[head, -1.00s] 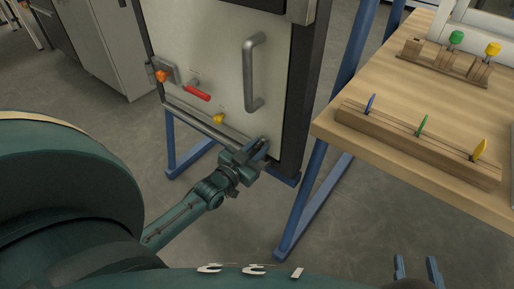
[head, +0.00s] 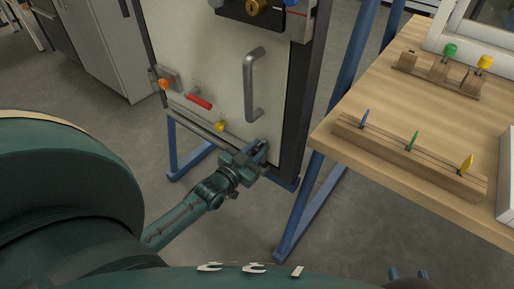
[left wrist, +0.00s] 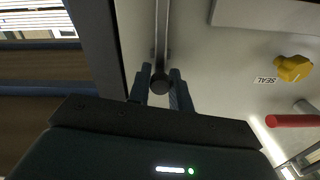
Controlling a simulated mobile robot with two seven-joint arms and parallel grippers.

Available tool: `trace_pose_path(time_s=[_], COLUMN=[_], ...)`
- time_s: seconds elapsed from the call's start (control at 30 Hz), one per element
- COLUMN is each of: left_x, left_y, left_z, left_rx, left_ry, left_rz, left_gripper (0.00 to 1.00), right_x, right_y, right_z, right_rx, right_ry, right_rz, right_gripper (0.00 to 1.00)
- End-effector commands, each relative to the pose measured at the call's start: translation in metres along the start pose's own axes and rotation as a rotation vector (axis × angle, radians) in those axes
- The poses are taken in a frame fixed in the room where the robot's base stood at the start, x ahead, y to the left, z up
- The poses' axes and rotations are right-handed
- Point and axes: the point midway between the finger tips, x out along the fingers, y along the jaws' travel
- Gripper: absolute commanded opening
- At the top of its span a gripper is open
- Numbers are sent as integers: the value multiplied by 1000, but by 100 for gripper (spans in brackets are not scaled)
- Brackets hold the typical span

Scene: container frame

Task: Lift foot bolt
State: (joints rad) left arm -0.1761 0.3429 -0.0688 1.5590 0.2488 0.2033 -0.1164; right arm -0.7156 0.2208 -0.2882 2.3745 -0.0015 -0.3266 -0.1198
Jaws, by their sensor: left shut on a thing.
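The foot bolt (left wrist: 161,40) is a grey metal rod with a dark round end, low on the pale door (head: 222,60). In the left wrist view its end sits between the two fingers of my left gripper (left wrist: 160,88), which is shut on it. In the head view my left gripper (head: 258,152) is at the door's lower right corner, below the grey handle, and mostly hides the bolt. My right gripper (head: 407,274) barely shows at the bottom edge, its fingertips apart and nothing visible between them.
The door carries a grey handle (head: 252,85), a red lever (head: 199,101), a yellow knob (head: 220,126) and an orange knob (head: 164,84). A blue frame stands below and beside it. A wooden table (head: 400,120) with peg racks is close on the right.

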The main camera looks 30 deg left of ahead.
Motion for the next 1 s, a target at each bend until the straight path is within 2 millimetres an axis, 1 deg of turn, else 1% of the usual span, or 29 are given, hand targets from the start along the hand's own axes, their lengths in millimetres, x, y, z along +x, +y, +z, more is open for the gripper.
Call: trace_pose_path(time_s=[0.03, 0.27, 0.3, 0.53, 0.83, 0.93, 1.0], left_x=[2, 2, 2, 2, -2, -12, -24], left_y=[-1, -2, -2, -1, -1, -1, -1], left_z=[-6, -8, -8, -5, -4, -3, -4], left_rx=[-1, 0, 0, 0, 0, 0, 0], left_ry=[14, 19, 20, 13, 8, 4, 5], left_rz=[-2, -3, -3, -2, -1, -1, 0], left_gripper=[0, 0, 23, 42, 43, 43, 43], right_x=[0, 0, 0, 0, 0, -1, -3], right_y=[0, 0, 0, 0, 0, 0, 0], right_z=[0, 0, 0, 0, -1, -2, -2], right_rx=[2, 1, 1, 1, 0, 4, 10], right_ry=[-5, -4, -4, -3, -3, -13, -36], right_rz=[0, 0, 0, 0, 0, -4, -9], right_gripper=[36, 36, 36, 36, 36, 36, 36])
